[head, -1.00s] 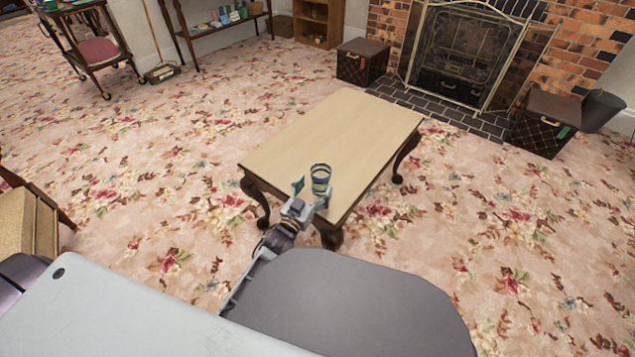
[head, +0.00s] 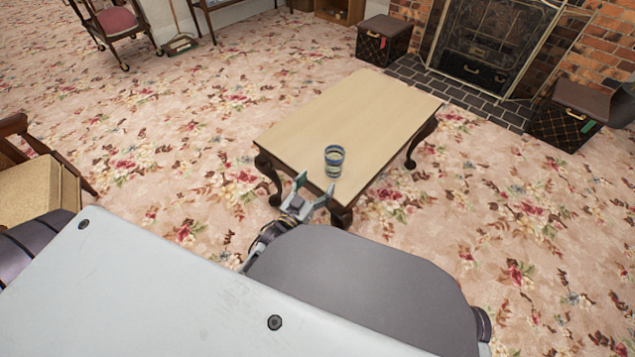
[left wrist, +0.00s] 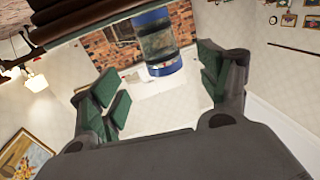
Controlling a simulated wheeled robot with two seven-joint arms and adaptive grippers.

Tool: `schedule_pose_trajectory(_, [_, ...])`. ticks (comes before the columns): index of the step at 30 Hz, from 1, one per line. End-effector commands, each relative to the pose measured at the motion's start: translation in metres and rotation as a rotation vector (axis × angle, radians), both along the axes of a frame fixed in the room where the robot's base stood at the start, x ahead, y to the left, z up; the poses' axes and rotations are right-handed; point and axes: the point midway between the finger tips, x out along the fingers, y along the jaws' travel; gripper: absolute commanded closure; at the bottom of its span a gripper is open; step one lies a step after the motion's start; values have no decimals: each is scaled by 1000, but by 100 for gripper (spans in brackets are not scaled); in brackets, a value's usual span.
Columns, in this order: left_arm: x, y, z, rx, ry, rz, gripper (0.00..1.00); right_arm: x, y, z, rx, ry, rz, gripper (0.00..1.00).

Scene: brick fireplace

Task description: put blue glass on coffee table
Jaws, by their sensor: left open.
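The blue glass (head: 334,161) stands upright on the light wooden top of the coffee table (head: 372,110), close to the near edge. In the left wrist view the glass (left wrist: 157,42) shows beyond the fingers, with clear space between them and it. My left gripper (head: 315,190) is open and empty, just off the table's near edge on the near side of the glass. Its green-padded fingers are spread wide in the left wrist view (left wrist: 160,88). My right gripper is not in view.
A wooden chair with a tan seat (head: 38,190) is at the left. Dark boxes (head: 385,42) stand by the brick fireplace (head: 500,45) at the back. The floral carpet around the table is mostly clear, and most of the tabletop is bare.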

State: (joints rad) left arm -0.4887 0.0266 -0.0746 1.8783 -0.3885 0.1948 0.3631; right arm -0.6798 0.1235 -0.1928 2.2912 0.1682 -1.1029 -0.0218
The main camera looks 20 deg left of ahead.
Motion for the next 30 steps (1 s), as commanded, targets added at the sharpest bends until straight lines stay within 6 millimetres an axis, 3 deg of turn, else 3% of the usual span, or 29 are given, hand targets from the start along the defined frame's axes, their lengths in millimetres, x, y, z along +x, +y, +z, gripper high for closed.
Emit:
schedule_pose_trajectory(17, [-1, 1, -2, 0, 22, 8, 23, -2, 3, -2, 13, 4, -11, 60])
schedule_pose_trajectory(30, [-25, 7, -34, -1, 313, 74, 23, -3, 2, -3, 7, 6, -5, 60])
